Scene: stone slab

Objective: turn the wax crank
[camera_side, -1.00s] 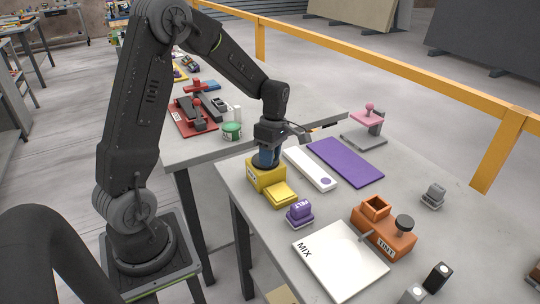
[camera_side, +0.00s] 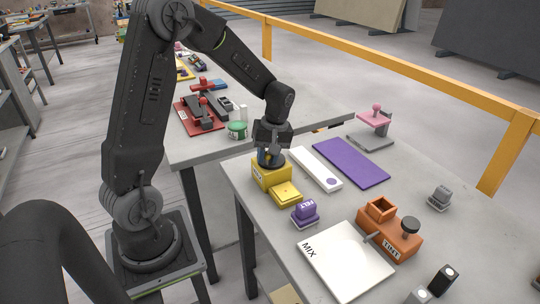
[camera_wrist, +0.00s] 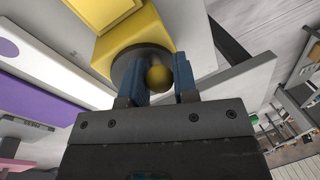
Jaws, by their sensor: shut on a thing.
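The wax crank is a yellow box (camera_side: 268,177) with a dark round disc on top and a lower yellow tray (camera_side: 286,194) in front. In the wrist view the yellow box (camera_wrist: 140,28) carries the grey disc (camera_wrist: 128,68) and a round yellow knob (camera_wrist: 158,78). My gripper (camera_side: 265,157) points down over the disc. In the wrist view its blue fingers (camera_wrist: 160,82) stand on either side of the knob and are shut on it. The side view hides the knob behind the fingers.
A purple FELT block (camera_side: 305,212), a white MIX slab (camera_side: 345,262) and an orange TINT device (camera_side: 390,238) stand nearby. A white strip (camera_side: 315,168) and a purple mat (camera_side: 350,162) lie just to the right. A pink-handled stand (camera_side: 376,120) is farther back.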

